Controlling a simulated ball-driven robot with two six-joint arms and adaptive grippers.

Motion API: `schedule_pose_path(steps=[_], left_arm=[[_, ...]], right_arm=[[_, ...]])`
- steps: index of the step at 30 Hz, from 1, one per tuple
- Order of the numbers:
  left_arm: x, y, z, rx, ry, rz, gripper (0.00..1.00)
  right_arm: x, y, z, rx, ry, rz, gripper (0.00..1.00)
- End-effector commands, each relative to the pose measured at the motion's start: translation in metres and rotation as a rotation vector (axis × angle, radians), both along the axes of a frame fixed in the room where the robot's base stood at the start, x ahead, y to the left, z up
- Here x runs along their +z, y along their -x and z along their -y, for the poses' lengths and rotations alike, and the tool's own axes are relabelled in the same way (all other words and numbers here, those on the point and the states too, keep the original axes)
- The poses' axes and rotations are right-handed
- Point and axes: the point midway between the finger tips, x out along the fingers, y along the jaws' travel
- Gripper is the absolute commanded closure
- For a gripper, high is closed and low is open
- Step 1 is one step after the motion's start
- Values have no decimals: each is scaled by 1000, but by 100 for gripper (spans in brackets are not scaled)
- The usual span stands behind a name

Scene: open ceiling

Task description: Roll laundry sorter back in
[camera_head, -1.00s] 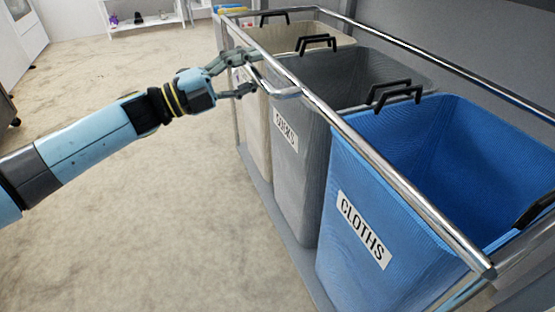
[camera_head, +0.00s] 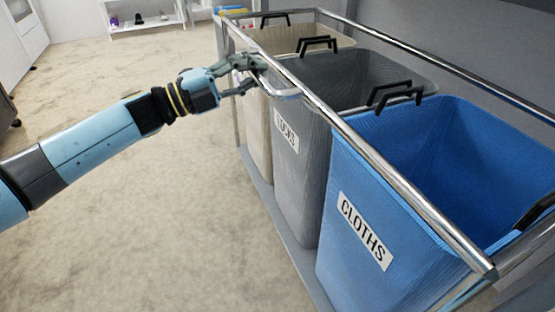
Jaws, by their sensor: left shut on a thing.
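The laundry sorter (camera_head: 387,172) is a chrome-railed frame holding a beige bin (camera_head: 257,125), a grey bin (camera_head: 305,190) and a blue bin (camera_head: 350,270) labelled CLOTHS. It fills the right half of the view, and its near end runs out of frame. My left gripper (camera_head: 258,78) is shut on the handle (camera_head: 283,95) that sticks out from the long front rail. Its fingers hide part of that handle. My right gripper is not in view.
A grey wall (camera_head: 420,25) stands behind the sorter. A white shelf (camera_head: 145,25) with small items stands at the far back. The pale floor (camera_head: 150,220) left of the sorter is clear.

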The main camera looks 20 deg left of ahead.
Motion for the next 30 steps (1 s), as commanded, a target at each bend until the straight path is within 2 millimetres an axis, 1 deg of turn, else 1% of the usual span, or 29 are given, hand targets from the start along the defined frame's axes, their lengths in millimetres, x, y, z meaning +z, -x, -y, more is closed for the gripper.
schedule_pose_path(steps=[6, 18, 30], left_arm=[[-1, -15, 13, 2, 1, 0, 100], [-4, -39, 35, 3, -1, -5, 100], [-5, -42, 38, 3, -4, -8, 100]], right_arm=[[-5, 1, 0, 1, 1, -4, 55], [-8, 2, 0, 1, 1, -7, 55], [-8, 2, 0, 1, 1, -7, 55]])
